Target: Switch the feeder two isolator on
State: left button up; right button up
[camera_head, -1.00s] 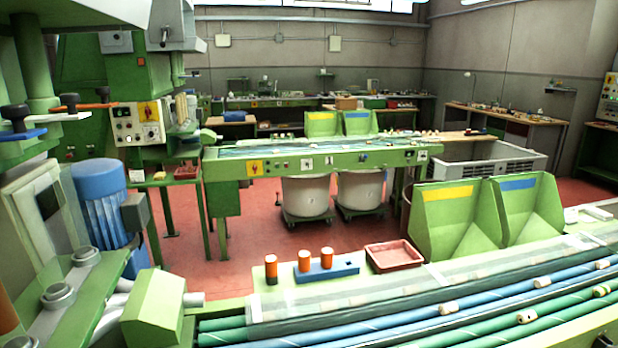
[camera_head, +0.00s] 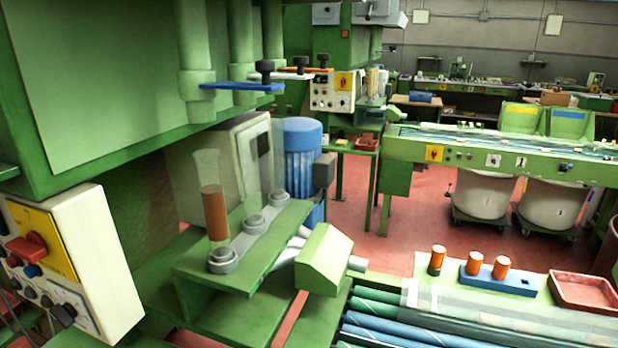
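No label naming feeder two is readable. At the left edge, a near control box (camera_head: 97,262) carries a red switch handle (camera_head: 28,246) on a yellow plate (camera_head: 52,232), with several knobs and buttons below. A similar box (camera_head: 325,97) with a yellow plate (camera_head: 344,82) is on the green machine farther back. The far conveyor bench also has a yellow plate (camera_head: 434,153) on its front. I cannot tell which of these is the feeder two isolator, or any switch's on or off position. Neither of my grippers is in view.
A green machine (camera_head: 90,80) fills the left, with a clear tube holding cork-brown material (camera_head: 215,212). A blue motor (camera_head: 302,160) stands behind it. Orange-capped cylinders (camera_head: 437,258) and a red tray (camera_head: 585,291) are at lower right. Red floor (camera_head: 350,235) lies open between the machines.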

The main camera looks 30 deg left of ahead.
aim_at(33, 248)
jog(key=l+u, duration=0.2)
jog(key=u, duration=2.25)
jog(key=i+j+z, duration=0.15)
jog(key=j, duration=0.4)
jog(key=j+z, duration=0.15)
jog(key=j, duration=0.4)
